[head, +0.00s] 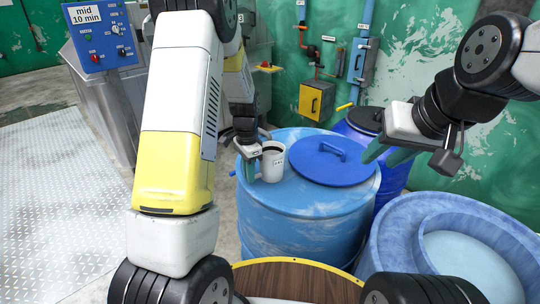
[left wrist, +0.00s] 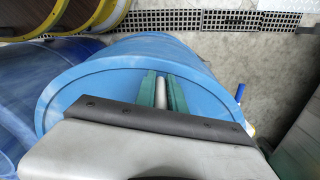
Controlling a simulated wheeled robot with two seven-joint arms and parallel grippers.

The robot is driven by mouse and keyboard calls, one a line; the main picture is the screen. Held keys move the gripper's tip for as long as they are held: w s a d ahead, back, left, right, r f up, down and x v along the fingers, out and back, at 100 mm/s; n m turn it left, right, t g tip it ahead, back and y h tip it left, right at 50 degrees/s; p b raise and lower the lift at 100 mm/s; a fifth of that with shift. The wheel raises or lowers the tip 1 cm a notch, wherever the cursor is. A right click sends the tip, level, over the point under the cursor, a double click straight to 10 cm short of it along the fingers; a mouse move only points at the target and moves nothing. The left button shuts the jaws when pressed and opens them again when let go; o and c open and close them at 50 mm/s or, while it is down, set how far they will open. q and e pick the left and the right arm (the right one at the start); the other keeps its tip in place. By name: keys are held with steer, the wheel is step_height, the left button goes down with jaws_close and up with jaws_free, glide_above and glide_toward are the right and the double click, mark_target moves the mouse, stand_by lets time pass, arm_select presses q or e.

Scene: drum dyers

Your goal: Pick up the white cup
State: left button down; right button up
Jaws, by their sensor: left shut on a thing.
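The white cup (head: 271,160) stands upright on the top of a blue drum (head: 310,225), with dark contents or a dark inside and small print on its side. My left gripper (head: 256,166) is at the cup's left side, green fingers pointing down. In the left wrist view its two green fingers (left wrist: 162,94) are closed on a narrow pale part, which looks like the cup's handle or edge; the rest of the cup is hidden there. My right gripper (head: 384,153) is held above the right side, its green fingers apart and empty.
A blue lid (head: 332,160) with a handle lies on the drum right of the cup. A darker blue drum (head: 366,128) stands behind, and an open blue tub (head: 400,225) stands at right. A metal machine with a blue control panel (head: 101,35) is at back left.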

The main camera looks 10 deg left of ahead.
arm_select(q)
steer(key=shift+r, duration=0.15)
steer(key=shift+r, duration=0.55)
step_height(320, 180, up, 2)
steer(key=shift+w+r, duration=0.1)
steer(key=shift+r, duration=0.1)
steer(key=s+d+r, duration=0.1)
steer(key=s+d, duration=0.3)
steer(key=s, duration=1.1)
steer(key=shift+s, duration=0.35)
steer(key=shift+r, duration=0.1)
steer(key=c, duration=2.1)
jaws_free()
jaws_close()
